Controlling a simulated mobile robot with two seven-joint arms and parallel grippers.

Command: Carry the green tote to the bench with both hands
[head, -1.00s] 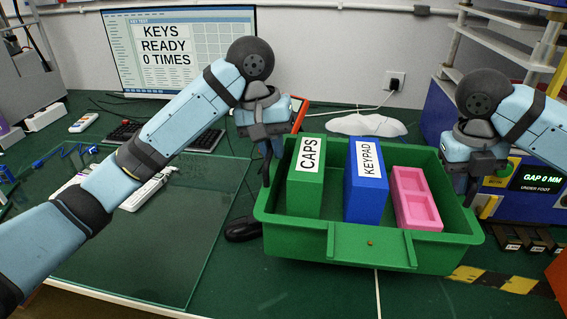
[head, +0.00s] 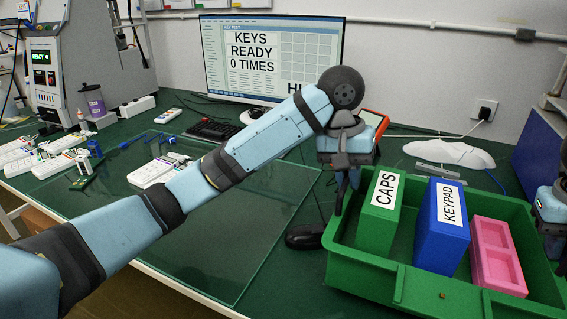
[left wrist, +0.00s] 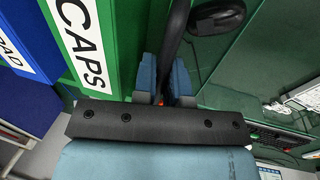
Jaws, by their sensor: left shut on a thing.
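The green tote (head: 375,280) is at the lower right of the head view, its right end and front cut off by the picture edge. It holds a green CAPS box (head: 381,205), a blue KEYPAD box (head: 441,230) and a pink two-pocket block (head: 497,255). I cannot tell whether the tote touches the bench.
A black mouse (head: 304,236) lies just left of the tote. A clear glass sheet (head: 225,235) covers the bench's left part. A grey machine (head: 100,60) stands at back left.

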